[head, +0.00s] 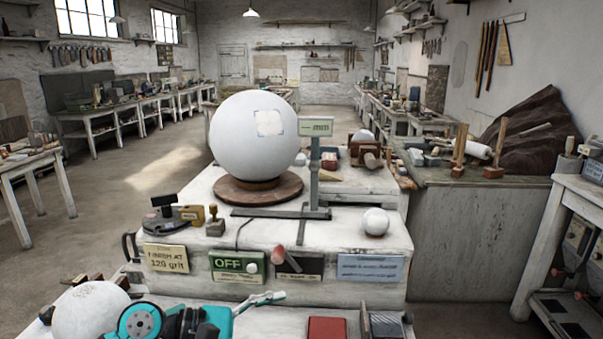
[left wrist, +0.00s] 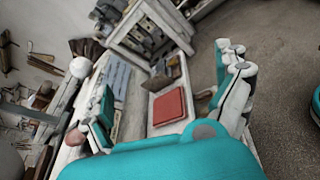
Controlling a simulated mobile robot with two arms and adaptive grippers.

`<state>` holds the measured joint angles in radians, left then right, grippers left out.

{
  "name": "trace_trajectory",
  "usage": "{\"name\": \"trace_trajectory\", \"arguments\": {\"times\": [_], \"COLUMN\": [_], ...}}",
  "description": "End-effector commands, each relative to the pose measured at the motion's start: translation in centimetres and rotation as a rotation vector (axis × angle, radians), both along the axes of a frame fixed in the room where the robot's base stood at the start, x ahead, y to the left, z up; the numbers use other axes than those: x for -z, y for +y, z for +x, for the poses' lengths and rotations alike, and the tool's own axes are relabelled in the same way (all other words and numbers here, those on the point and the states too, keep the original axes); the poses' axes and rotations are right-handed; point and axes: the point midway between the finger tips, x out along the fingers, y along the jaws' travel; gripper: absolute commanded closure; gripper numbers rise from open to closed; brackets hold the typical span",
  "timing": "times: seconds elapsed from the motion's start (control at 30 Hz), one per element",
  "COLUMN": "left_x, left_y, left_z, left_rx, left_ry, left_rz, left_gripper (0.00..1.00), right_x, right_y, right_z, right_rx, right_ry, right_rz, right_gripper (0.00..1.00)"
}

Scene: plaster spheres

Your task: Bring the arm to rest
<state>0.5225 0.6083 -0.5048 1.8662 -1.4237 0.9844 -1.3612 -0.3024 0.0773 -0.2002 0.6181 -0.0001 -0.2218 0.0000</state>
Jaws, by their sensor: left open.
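My left arm, teal and black, comes in low at the front left of the head view. Its gripper (head: 258,303) is over the front of the bench, and only part of it shows there. In the left wrist view the left gripper (left wrist: 170,82) has its two fingers wide apart, with nothing held between them. A red pad (left wrist: 168,106) lies below and between the fingers in that view; it also shows in the head view (head: 327,328), right of the gripper. My right gripper is in neither view.
A large white sphere (head: 252,134) rests on a brown round base (head: 259,191) on the raised bench. A small white sphere (head: 375,222) sits to its right. Another pale sphere (head: 90,309) is beside my arm at front left. A sign post (head: 314,170) stands by the large sphere.

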Motion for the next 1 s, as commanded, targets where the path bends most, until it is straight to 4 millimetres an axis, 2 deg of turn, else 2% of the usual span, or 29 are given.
{"name": "trace_trajectory", "arguments": {"times": [0.03,0.07,0.17,0.23,0.33,0.37,0.47,0.57,0.67,0.7,0.8,0.9,1.0], "left_x": [-1.7,-2.9,-6.5,-8.0,-8.2,-7.7,-4.6,0.6,7.0,9.4,14.5,17.8,20.1], "left_y": [-1.2,-1.6,-1.1,0.6,4.3,5.6,10.0,14.0,16.8,17.4,18.2,18.2,17.8], "left_z": [-0.5,-0.5,0.0,0.7,2.0,2.4,2.9,2.0,-0.8,-2.4,-6.8,-10.9,-14.6], "left_rx": [-0.055,-0.092,-0.221,-0.314,-0.45,-0.494,-0.646,-0.819,-1.022,1.101,1.058,1.033,1.018], "left_ry": [0.088,0.149,0.372,0.548,0.816,0.9,1.178,1.449,1.696,-1.771,-1.552,-1.38,-1.24], "left_rz": [-0.171,-0.276,-0.625,-0.864,-1.198,-1.295,-1.618,-1.934,-2.239,2.338,2.07,1.877,1.728], "left_gripper": [0.0,0.0,0.0,0.0,0.0,0.0,0.0,0.0,0.0,0.0,0.0,0.0,0.0], "right_x": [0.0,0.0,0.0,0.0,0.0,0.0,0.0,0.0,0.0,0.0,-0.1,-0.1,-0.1], "right_y": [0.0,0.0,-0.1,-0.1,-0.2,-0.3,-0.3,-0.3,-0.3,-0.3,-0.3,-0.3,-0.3], "right_z": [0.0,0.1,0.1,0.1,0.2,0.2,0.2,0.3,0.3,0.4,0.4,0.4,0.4], "right_rx": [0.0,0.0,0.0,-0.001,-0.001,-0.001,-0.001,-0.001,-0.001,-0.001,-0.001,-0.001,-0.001], "right_ry": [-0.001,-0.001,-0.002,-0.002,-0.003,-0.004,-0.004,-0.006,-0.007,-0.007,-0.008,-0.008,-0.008], "right_rz": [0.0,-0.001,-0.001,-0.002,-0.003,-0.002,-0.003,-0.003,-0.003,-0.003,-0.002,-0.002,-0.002], "right_gripper": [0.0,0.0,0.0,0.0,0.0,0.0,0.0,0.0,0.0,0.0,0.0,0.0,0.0]}}
